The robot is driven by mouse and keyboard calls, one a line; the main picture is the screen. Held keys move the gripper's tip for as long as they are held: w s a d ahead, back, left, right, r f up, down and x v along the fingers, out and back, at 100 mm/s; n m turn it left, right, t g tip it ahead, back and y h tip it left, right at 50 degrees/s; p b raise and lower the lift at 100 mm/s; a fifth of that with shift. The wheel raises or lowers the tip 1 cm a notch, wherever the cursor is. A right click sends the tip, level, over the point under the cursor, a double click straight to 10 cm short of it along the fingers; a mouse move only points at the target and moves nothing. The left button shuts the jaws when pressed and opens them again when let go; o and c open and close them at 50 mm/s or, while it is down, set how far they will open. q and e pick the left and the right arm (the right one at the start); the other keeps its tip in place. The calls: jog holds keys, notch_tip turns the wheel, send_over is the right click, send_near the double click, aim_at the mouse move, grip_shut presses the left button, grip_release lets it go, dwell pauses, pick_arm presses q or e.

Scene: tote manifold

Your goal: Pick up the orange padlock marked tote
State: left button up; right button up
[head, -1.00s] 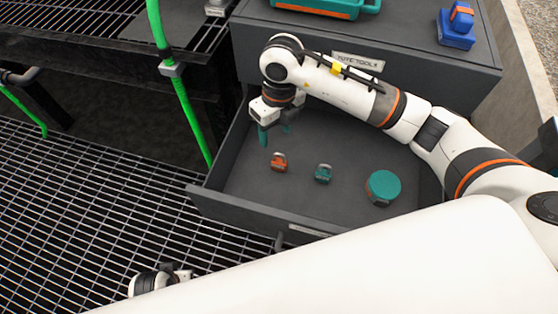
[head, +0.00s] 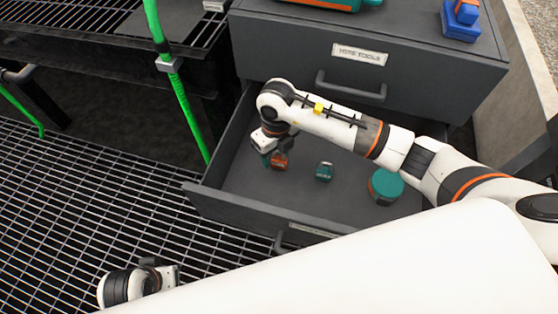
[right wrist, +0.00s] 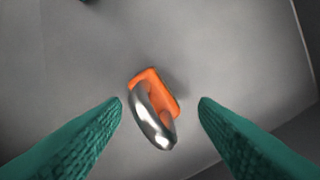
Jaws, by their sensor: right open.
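The orange padlock (head: 280,162) lies in the open lower drawer (head: 240,209), toward its left side. In the right wrist view the orange padlock (right wrist: 158,90) shows its silver shackle toward the camera; no marking is readable. My right gripper (head: 275,158) is over the padlock, and in its wrist view the teal fingertips (right wrist: 161,102) are spread on either side of it, open and apart from it. A teal padlock (head: 324,171) lies to the right in the drawer. My left arm's end (head: 140,284) shows at the bottom left over the grating; its fingers are not clear.
A round teal object (head: 386,186) lies at the drawer's right. The closed upper drawer (head: 420,75) stands behind, with a handle. A blue and orange object (head: 460,22) sits on top. A green hose (head: 178,100) hangs left of the drawer. The drawer walls surround the right gripper.

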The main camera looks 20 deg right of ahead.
jog(key=shift+c, duration=0.5)
grip_shut()
